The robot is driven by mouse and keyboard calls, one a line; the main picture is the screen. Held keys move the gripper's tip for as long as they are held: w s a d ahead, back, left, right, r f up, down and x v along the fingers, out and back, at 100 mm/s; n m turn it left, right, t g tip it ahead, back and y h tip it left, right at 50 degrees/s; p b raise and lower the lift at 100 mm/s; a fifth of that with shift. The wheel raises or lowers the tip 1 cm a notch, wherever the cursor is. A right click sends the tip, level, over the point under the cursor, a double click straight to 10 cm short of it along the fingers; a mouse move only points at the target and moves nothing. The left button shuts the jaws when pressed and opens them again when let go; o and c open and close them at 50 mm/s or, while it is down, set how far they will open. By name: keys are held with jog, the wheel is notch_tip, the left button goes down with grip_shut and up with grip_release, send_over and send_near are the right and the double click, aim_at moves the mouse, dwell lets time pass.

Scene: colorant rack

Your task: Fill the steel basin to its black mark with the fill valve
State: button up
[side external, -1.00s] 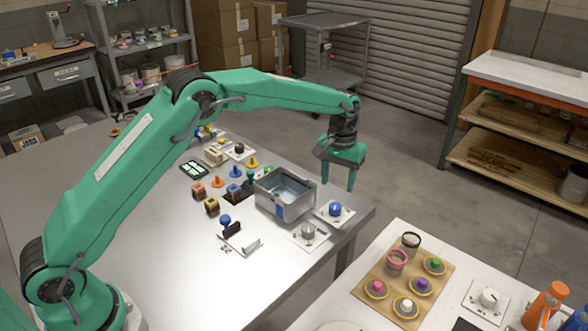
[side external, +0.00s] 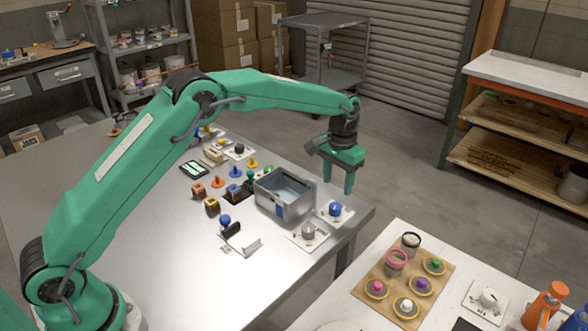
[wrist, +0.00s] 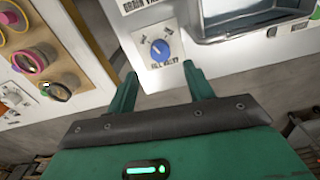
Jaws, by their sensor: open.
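The steel basin (side external: 297,203) sits near the table's right edge in the side view. Part of its rim (wrist: 203,38) shows at the top right of the wrist view. I cannot make out its black mark or the water level. The fill valve is a blue knob (side external: 335,208) on a white plate beside the basin. In the wrist view the blue knob (wrist: 160,50) lies just beyond my fingertips, between their lines. My gripper (side external: 340,182) is open and empty, fingers down, above the knob and apart from it. Its two fingers (wrist: 163,82) show spread in the wrist view.
A grey knob (side external: 308,230) on a white plate stands in front of the basin. Small stamps and coloured pegs stand left of the basin. A second table with a wooden board (side external: 380,290) of jars and knobs is at the lower right.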

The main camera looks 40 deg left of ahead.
aim_at(335, 206)
jog(key=m, duration=0.5)
jog(key=shift+f, duration=0.2)
jog(key=shift+f, duration=0.1)
jog(key=shift+f, duration=3.8)
jog(key=c, duration=1)
